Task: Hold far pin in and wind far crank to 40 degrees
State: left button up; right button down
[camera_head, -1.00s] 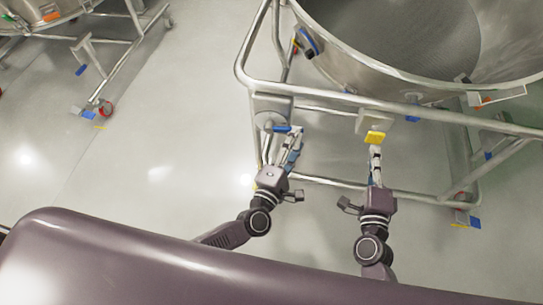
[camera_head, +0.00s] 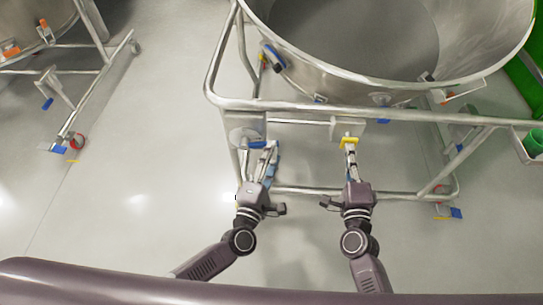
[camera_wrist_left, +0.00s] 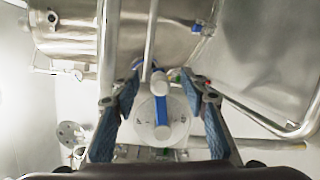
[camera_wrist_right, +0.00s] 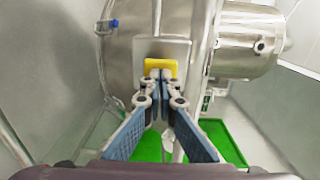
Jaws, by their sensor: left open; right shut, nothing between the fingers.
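The crank is a blue bar (camera_wrist_left: 161,112) on a round pale dial (camera_wrist_left: 147,128), on the cart frame. In the head view the dial (camera_head: 243,135) is at centre left, with the blue bar beside my left fingertips. My left gripper (camera_head: 265,150) is open; in the left wrist view its fingers stand either side of the bar and a pale knob (camera_wrist_left: 159,83). The yellow pin (camera_wrist_right: 160,67) sits on a grey plate (camera_wrist_right: 177,50). My right gripper (camera_wrist_right: 160,92) is shut and empty, its tips at the pin's lower edge. I cannot tell whether they touch it.
A large open steel vessel (camera_head: 350,45) sits in the tubular frame, whose top rail (camera_head: 290,108) runs just beyond my grippers. A lower rail (camera_head: 310,192) passes near them. Another wheeled frame (camera_head: 95,95) stands at far left. The floor between is clear.

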pick_arm(q)
grip_shut()
pick_arm(e)
jog(key=shift+w, duration=1.05)
